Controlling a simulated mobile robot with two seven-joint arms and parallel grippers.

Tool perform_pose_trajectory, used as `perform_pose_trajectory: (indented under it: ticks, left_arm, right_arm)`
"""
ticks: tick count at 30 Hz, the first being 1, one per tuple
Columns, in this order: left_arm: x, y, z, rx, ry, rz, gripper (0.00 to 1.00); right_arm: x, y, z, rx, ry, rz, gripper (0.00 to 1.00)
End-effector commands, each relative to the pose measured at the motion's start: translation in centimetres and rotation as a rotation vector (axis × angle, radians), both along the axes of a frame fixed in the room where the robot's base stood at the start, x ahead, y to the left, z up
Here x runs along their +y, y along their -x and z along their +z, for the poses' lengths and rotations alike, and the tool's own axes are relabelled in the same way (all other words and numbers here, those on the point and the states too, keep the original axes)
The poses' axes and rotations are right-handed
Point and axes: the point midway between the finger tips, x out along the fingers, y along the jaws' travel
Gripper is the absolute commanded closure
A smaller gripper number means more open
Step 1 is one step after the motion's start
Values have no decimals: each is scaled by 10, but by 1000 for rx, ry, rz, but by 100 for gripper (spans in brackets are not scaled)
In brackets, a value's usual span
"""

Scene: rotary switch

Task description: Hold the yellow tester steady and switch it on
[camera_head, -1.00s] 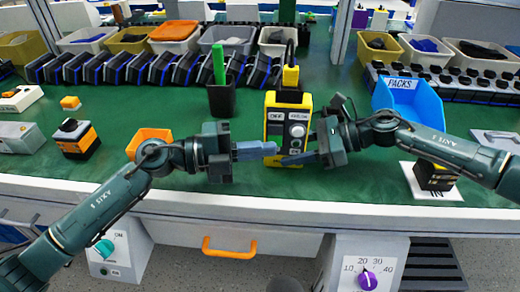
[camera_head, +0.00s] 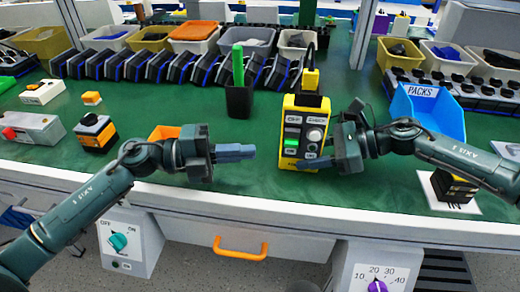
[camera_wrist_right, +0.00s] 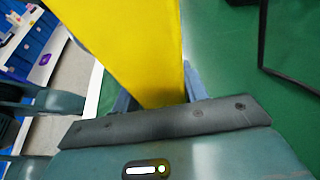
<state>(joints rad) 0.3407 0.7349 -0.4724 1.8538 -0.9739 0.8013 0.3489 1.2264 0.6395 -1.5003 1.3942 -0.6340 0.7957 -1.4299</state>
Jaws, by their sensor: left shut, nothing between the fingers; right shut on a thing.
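My right gripper (camera_head: 312,162) is shut on the tester's lower part from the right. In the right wrist view, the yellow body (camera_wrist_right: 130,45) fills the space between the fingers. My left gripper (camera_head: 250,152) is shut and empty, pointing at the tester from the left with a gap between them. The right finger hides part of the tester's lower front.
A black cup with a green stick (camera_head: 238,66) stands left of the tester. An orange open box (camera_head: 163,132) lies behind my left arm. A blue PACKS bin (camera_head: 430,108) stands at right. Dark devices line the back. Green bench between left gripper and cup is clear.

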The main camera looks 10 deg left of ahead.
Motion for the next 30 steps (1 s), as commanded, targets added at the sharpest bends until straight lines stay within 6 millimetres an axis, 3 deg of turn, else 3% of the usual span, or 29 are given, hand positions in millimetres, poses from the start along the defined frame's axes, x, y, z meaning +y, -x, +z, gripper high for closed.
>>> perform_pose_trajectory:
  ticks: [13, 14, 15, 23, 30]
  left_arm:
    - [5, 2, 0, -1, 1, -1, 100]
    - [5, 2, 0, -1, 1, -1, 100]
    - [5, 1, 0, -1, 1, -1, 100]
    - [5, 1, 0, -1, 1, 0, 100]
    - [5, 1, 0, -1, 1, 0, 100]
  right_arm:
    - [0, 0, 0, 0, 0, 1, 80]
    - [0, 0, 0, 0, 0, 1, 56]
    - [0, 0, 0, 0, 0, 1, 52]
    - [0, 0, 0, 0, 0, 1, 31]
    - [-1, 0, 0, 0, 0, 0, 31]
